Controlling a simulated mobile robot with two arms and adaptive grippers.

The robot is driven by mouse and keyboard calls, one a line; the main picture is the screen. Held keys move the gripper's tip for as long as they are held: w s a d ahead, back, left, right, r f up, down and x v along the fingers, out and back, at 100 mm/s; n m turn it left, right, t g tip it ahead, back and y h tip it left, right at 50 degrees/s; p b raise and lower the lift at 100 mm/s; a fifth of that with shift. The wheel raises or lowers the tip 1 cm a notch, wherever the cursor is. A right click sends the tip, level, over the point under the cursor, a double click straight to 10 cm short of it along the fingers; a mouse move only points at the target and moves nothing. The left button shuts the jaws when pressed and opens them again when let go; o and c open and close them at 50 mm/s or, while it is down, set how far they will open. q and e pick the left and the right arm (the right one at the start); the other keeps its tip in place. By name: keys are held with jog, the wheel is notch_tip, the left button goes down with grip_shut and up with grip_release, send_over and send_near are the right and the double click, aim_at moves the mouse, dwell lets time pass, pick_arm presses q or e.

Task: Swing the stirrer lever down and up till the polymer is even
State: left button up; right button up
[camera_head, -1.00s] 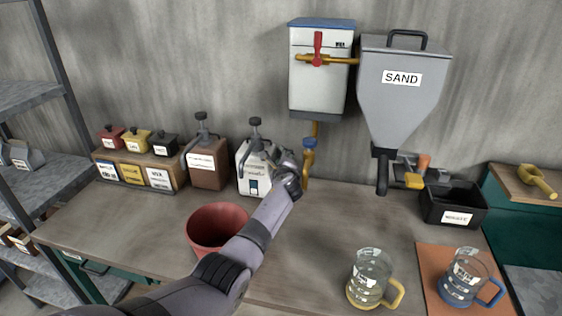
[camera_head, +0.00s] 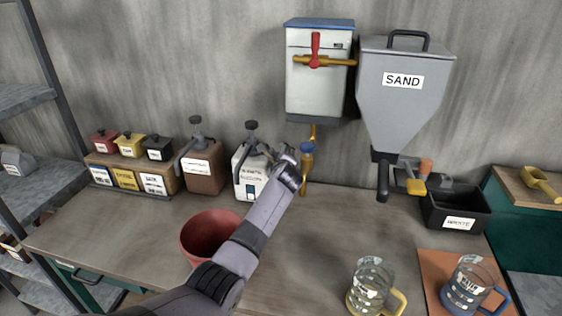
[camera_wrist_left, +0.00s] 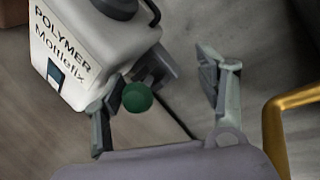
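The white polymer container (camera_head: 249,183) stands at the back of the bench, with a dark pump top. In the left wrist view the container (camera_wrist_left: 95,55) is at the upper left, labelled POLYMER. The stirrer lever's green round knob (camera_wrist_left: 137,97) shows at the container's side, with grey lever parts behind it. My left gripper (camera_wrist_left: 162,75) is open, its fingers spread on either side of the knob. The knob is close to the left finger; I cannot tell if they touch. In the head view my wrist partly hides the fingers and lever. My right gripper is not in view.
A red bucket (camera_head: 209,236) stands left of my arm. A brass tap pipe (camera_head: 306,172) hangs just right of my wrist. The sand hopper (camera_head: 402,90), two glass jugs (camera_head: 371,284) (camera_head: 470,284) and a black waste bin (camera_head: 456,208) are to the right. The bench middle is clear.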

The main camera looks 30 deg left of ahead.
pick_arm(q)
jog(key=shift+s+a+r, duration=0.1)
jog(key=shift+r, duration=0.7)
jog(key=s+d+r+p, duration=0.4)
jog(key=s+r, duration=0.1)
jog(key=r, duration=0.3)
jog(key=s+d+r+p, duration=0.4)
jog(key=d+r+p, duration=0.1)
jog(key=r, duration=0.4)
jog(key=shift+s, duration=0.35)
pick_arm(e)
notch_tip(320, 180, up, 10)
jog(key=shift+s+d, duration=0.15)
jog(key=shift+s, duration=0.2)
